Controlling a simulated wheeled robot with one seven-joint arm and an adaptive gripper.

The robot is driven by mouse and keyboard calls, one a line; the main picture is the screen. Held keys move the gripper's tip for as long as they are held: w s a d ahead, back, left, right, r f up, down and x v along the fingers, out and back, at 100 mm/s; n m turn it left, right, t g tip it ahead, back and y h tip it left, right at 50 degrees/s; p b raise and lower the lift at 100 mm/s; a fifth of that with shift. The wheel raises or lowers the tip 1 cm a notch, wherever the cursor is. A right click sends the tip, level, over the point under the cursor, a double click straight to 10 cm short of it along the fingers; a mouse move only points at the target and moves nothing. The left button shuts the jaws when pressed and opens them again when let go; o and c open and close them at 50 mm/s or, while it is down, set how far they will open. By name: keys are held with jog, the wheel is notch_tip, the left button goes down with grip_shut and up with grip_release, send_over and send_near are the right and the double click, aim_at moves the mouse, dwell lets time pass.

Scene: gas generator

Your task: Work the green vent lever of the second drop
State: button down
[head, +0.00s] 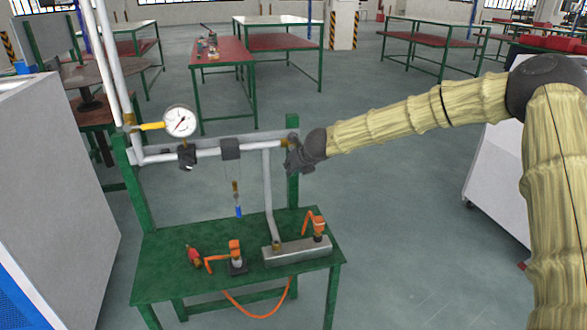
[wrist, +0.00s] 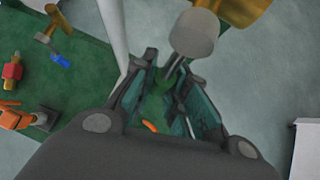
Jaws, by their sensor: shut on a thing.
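The second drop is the white vertical pipe (head: 268,195) on the right of the rig, running down from the horizontal pipe to a metal block. My gripper (head: 293,155) is at the right end of the horizontal pipe, by a brass fitting and the green post. It covers the vent lever in the head view. In the wrist view my gripper (wrist: 172,72) has its fingers close together around a slim part and green material, seemingly the green vent lever (wrist: 158,82). A pale rounded fitting (wrist: 190,34) and a brass piece (wrist: 240,12) lie just beyond the fingertips.
A pressure gauge (head: 180,121) and a hanging blue-tipped tag (head: 238,210) are left of my gripper. White cabinets flank the rig; the floor right of it is open.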

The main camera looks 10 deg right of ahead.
jog(key=c, duration=1.4)
grip_release()
jog(key=v, duration=1.2)
